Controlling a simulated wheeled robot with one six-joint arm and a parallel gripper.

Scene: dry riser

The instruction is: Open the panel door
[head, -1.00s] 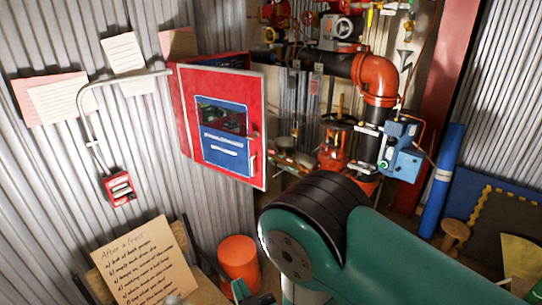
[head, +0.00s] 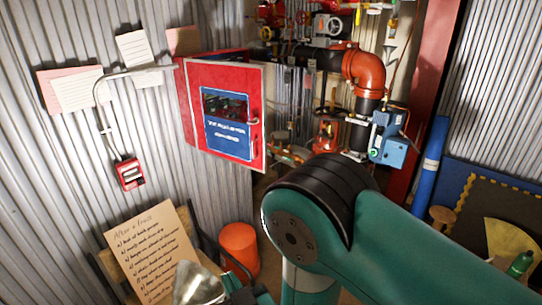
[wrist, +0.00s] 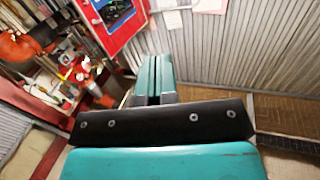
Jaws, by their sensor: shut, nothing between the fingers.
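The panel door (head: 194,112) is the red front of a wall cabinet in the head view, with a window, a blue label (head: 227,139) and a small handle (head: 254,122) near its right edge. A dark blue strip shows above its top edge; I cannot tell whether the door is ajar. The red door also shows at the top left of the wrist view (wrist: 122,31). My gripper (wrist: 155,60) is shut and empty, its teal fingers together below and right of the door in the wrist view, apart from it. In the head view it is mostly hidden at the bottom edge.
Orange and black pipes (head: 366,72) and a blue box (head: 389,145) stand right of the cabinet. A small red wall box (head: 130,174) hangs left. An orange cylinder (head: 239,249) stands below the door, and a handwritten board (head: 150,250) leans at the lower left.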

